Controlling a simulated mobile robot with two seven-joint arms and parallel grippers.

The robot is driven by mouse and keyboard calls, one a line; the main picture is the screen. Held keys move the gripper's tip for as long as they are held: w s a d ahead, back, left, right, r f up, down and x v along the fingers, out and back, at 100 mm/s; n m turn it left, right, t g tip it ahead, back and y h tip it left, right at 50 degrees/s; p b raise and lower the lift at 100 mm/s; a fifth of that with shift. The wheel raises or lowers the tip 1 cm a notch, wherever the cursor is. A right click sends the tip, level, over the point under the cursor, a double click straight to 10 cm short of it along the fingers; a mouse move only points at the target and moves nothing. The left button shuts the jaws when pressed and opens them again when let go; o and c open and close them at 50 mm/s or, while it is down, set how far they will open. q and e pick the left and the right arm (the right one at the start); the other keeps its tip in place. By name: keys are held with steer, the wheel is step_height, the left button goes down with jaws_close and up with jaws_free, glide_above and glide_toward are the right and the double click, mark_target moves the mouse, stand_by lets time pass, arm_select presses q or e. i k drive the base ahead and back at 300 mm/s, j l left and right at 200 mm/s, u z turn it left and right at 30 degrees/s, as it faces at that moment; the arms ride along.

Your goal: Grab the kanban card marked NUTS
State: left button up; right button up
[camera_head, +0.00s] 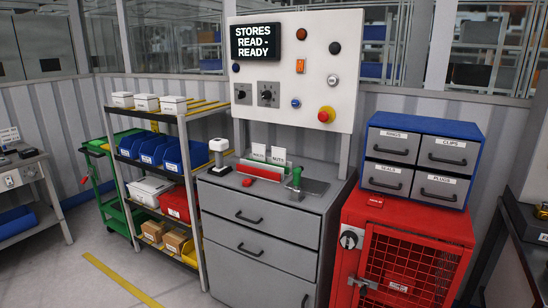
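Two white cards stand upright side by side towards the back of the grey drawer cabinet's top (325,205). The right card (278,154) carries lettering that appears to read NUTS. The left card (258,151) has lettering too small to read for sure. Just in front of them is a red and white holder or block (260,171), whose exact contact with the cards I cannot make out. Neither of my grippers shows in the head view.
A green-handled device (296,184) stands right of the cards and a white-topped scanner-like device (220,150) stands left. Behind rises a control panel (345,60) reading STORES READ-READY. A blue drawer unit (470,150) sits on a red mesh locker (445,225); a bin rack (188,150) stands left.

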mark_target(279, 154)
steer(key=i+j, duration=0.2)
steer(key=i, duration=0.4)
steer(key=i+j+u, duration=0.1)
steer(key=i, duration=0.55)
steer(key=j, duration=0.1)
